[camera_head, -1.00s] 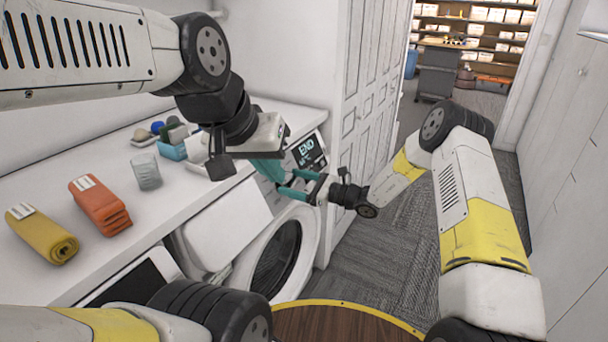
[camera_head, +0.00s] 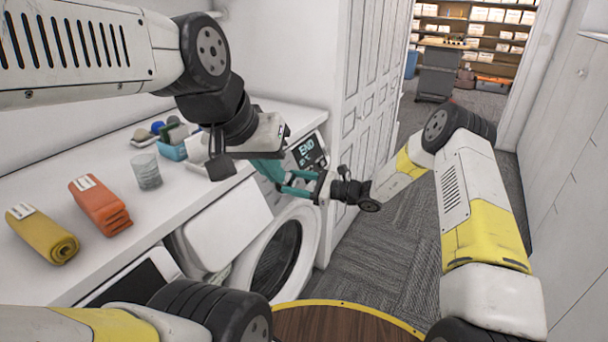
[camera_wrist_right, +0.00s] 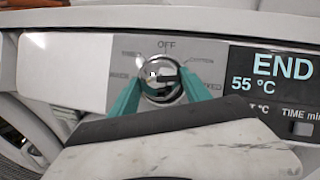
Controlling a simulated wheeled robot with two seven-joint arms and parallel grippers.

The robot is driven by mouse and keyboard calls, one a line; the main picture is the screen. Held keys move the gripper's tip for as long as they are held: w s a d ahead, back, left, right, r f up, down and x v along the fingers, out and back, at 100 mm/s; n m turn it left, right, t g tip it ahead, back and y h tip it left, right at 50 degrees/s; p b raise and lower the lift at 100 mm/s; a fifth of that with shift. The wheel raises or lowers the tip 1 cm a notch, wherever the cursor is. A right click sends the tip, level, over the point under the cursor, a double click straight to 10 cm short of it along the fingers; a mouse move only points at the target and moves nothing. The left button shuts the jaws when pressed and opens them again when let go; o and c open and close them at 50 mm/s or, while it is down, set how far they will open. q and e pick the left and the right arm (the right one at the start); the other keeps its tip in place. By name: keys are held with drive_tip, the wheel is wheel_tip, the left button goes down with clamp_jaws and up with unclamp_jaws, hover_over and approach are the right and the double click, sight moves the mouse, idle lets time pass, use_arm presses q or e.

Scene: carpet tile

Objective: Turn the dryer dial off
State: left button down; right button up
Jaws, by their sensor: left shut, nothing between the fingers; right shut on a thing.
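My right gripper (camera_wrist_right: 160,92) is shut on the dial, one teal finger on each side. The dryer display (camera_wrist_right: 270,75) reads END and 55 °C. My left gripper (camera_head: 270,168) is shut and empty above the counter's front edge, close to the right one.
The white counter (camera_head: 100,155) holds a yellow roll (camera_head: 43,233), an orange folded towel (camera_head: 100,205), a clear cup (camera_head: 146,171) and a blue container (camera_head: 172,151). Below is the dryer's round door (camera_head: 278,258). A panelled white door (camera_head: 362,90) stands right of the dryer.

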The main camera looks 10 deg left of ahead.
drive_tip(key=n+g, duration=0.1)
drive_tip(key=n, duration=0.1)
drive_tip(key=n+g, duration=0.1)
drive_tip(key=n, duration=0.1)
drive_tip(key=n+h, duration=0.1)
drive_tip(key=shift+w+d+r+n+g, duration=0.1)
drive_tip(key=shift+w+r+n+g, duration=0.05)
drive_tip(key=shift+w+n+g, duration=0.2)
drive_tip(key=n, duration=0.2)
drive_tip(key=n+g+h, duration=0.1)
drive_tip(key=n, duration=0.1)
drive_tip(key=shift+r+g, duration=0.1)
drive_tip(key=shift+g, duration=0.15)
drive_tip(key=n+h, duration=0.1)
drive_tip(key=n, duration=0.1)
drive_tip(key=n+g+h, duration=0.1)
drive_tip(key=n, duration=0.1)
drive_tip(key=shift+w+r+n, duration=0.1)
drive_tip(key=shift+r+n, duration=0.1)
drive_tip(key=shift+n, duration=0.15)
drive_tip(key=shift+a+r+n+h, duration=0.1)
drive_tip(key=shift+a+n+h, duration=0.1)
drive_tip(key=shift+n+h, duration=0.95)
drive_tip(key=shift+n+y, duration=0.25)
drive_tip(key=shift+n, duration=0.2)
drive_tip(key=o, duration=1.4)
